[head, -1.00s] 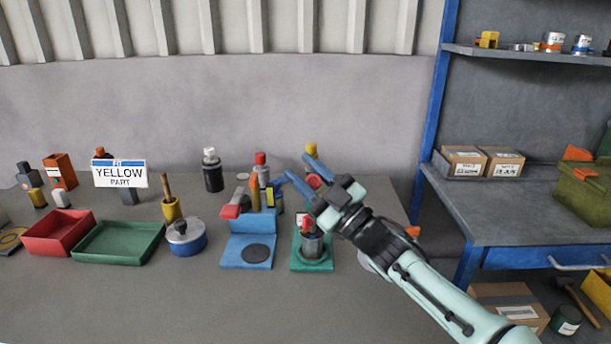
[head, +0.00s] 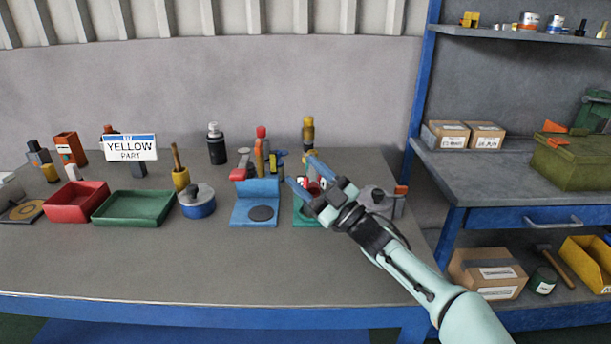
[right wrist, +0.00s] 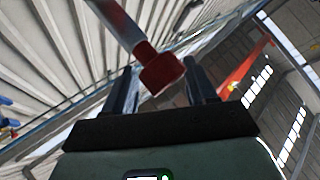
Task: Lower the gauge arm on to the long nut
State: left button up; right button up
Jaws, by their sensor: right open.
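My right gripper (head: 299,170) is open over the green-based fixture (head: 303,222) on the bench, and hides most of it. In the right wrist view a grey bar with a red end (right wrist: 161,72), which looks like the gauge arm, slants in from the top left. Its red end lies between the two open fingers (right wrist: 160,85), with gaps on both sides. In the head view a bit of red (head: 313,186) shows between the fingers. I cannot make out the long nut behind my gripper. My left gripper is not in view.
A blue fixture (head: 257,214) with a red-handled part stands just left. Further left are a blue round tin (head: 197,209), a green tray (head: 133,222) and a red tray (head: 66,221). Bottles stand behind. The front of the bench (head: 170,270) is clear.

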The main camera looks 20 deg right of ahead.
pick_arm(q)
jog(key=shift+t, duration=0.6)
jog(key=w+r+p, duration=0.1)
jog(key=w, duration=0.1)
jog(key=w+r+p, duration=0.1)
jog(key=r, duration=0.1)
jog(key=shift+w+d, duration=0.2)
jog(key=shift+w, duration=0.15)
pick_arm(e)
jog(key=s+d+f, duration=0.2)
jog(key=s+d, duration=0.7)
jog(key=s, duration=0.4)
jog(key=shift+s+d, duration=0.15)
jog(key=shift+d, duration=0.25)
jog(key=shift+f, duration=0.1)
